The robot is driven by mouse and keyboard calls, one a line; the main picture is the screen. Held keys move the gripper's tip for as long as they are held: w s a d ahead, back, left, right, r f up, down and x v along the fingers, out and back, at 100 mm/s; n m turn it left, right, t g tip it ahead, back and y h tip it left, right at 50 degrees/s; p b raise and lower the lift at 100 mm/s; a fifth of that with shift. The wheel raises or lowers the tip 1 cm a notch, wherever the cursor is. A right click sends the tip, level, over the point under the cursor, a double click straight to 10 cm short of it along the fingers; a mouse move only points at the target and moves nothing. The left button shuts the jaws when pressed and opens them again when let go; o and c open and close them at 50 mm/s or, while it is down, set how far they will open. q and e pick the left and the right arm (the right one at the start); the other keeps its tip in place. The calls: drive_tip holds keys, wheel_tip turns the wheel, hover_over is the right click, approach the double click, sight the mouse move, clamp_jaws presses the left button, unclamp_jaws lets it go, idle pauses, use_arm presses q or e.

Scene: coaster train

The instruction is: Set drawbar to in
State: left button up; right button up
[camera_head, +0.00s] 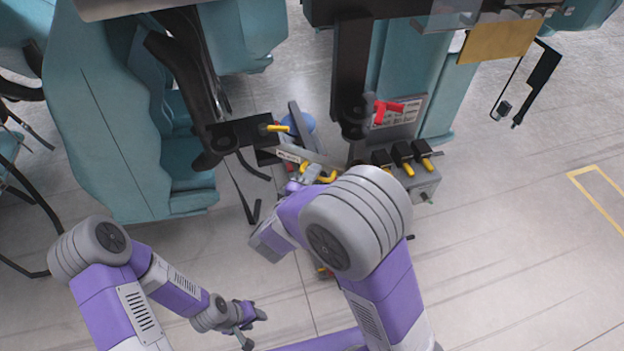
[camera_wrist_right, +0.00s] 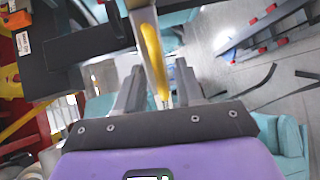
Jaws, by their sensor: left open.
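Between two teal coaster cars, a grey bar with a white label plate (camera_head: 289,156) looks like part of the drawbar; its lettering is too small to read. Yellow handle parts (camera_head: 328,177) show just beyond my right gripper (camera_head: 310,174), which my own arm partly hides. In the right wrist view, a yellow bar (camera_wrist_right: 152,48) runs between the fingers of my right gripper (camera_wrist_right: 159,82). The fingers stand apart, with gaps beside the bar; contact cannot be told. My left gripper (camera_head: 250,328) is open and empty, low over the floor.
The left car (camera_head: 90,130) carries a black bracket with a short yellow handle (camera_head: 278,128). Open floor (camera_head: 500,270) lies to the right.

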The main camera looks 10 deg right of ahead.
clamp_jaws()
